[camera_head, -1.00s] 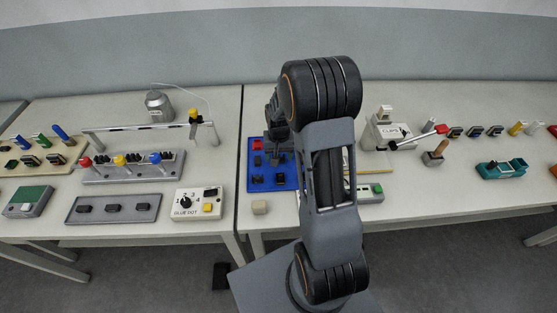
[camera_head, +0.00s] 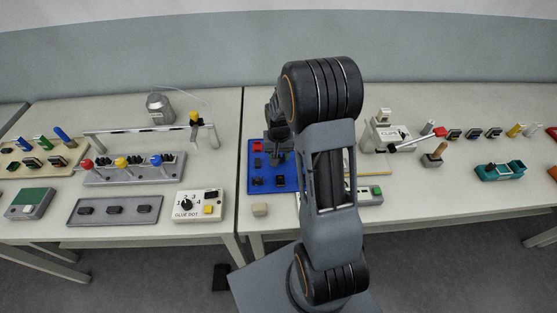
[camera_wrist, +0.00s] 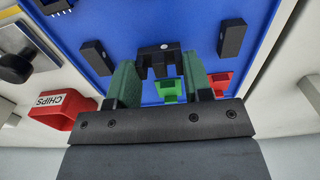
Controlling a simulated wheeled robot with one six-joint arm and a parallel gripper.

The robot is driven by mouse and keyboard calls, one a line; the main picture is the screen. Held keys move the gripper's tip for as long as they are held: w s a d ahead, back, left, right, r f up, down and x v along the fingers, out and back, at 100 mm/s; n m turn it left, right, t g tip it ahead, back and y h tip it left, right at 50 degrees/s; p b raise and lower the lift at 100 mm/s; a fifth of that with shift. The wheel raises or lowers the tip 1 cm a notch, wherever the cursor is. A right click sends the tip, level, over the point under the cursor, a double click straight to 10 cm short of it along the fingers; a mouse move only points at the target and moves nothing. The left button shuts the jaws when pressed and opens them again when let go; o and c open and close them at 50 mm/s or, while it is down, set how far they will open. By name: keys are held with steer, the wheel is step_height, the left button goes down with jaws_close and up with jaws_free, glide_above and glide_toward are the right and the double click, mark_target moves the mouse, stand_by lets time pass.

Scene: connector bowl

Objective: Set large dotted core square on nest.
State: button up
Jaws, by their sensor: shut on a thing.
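My gripper (camera_wrist: 160,78) is shut on a black dotted core (camera_wrist: 158,62), with its green fingers on either side of it. A white dot shows on the core's face, and two legs of it show. The core is over the blue board (camera_wrist: 130,25); I cannot tell whether it touches anything. A green notched holder (camera_wrist: 168,90) and a red one (camera_wrist: 217,82) lie behind the core in the wrist view; I cannot tell which is the nest. In the head view my arm partly covers the blue board (camera_head: 284,186).
Black blocks (camera_wrist: 97,57) and (camera_wrist: 232,38) stand on the board to both sides of my gripper. A red CHIPS box (camera_wrist: 62,108) is at the left in the wrist view.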

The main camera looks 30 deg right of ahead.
mark_target(279, 156)
steer(key=shift+r+p, duration=1.2)
steer(key=shift+r, duration=0.75)
steer(key=shift+s+a+f, duration=0.1)
